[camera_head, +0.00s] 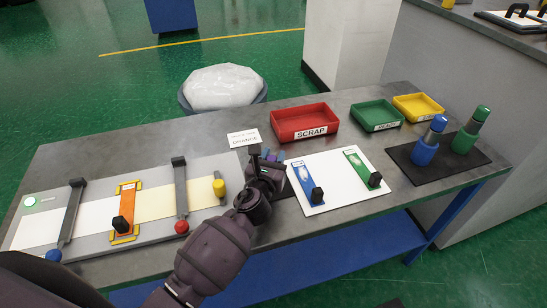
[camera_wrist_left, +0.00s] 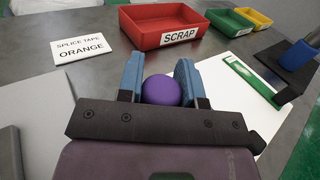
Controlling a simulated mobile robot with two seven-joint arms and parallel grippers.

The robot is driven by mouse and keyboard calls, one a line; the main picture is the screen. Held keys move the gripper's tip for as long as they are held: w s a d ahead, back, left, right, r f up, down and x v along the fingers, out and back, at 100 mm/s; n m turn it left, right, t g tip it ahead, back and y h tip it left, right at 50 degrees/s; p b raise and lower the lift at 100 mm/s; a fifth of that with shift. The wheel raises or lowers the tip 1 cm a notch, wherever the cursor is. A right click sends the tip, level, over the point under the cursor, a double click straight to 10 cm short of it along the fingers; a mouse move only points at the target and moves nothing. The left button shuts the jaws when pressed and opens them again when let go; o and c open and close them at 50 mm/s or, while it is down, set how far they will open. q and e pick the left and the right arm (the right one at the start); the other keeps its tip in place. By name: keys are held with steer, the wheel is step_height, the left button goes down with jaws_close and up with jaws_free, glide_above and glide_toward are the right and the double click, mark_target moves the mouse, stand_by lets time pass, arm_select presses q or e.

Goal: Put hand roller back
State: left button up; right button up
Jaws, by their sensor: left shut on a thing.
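My left gripper (camera_head: 269,156) is over the middle of the bench, between the splicing board and the white board. Its blue fingers (camera_wrist_left: 160,80) are shut on a purple rounded knob (camera_wrist_left: 162,91), which appears to be the end of the hand roller. The rest of the roller is hidden by the gripper, so I cannot tell whether it touches the bench. My right gripper is not in view.
A splicing board (camera_head: 150,233) with clamps and an orange frame (camera_head: 125,209) lies left. A white board (camera_head: 333,196) with blue and green tools lies right. The red scrap bin (camera_head: 304,123), sign (camera_head: 243,138), green bin (camera_head: 377,115) and yellow bin (camera_head: 417,107) stand behind. Blue and green bottles (camera_head: 427,146) stand far right.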

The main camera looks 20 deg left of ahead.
arm_select(q)
steer(key=shift+f, duration=0.15)
steer(key=o, duration=0.9)
steer(key=shift+o, duration=0.2)
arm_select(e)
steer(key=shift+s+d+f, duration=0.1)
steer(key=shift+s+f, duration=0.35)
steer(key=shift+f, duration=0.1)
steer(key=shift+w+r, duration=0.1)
arm_select(q)
steer(key=shift+s, duration=0.3)
steer(key=s, duration=1.1)
steer(key=shift+s, duration=0.25)
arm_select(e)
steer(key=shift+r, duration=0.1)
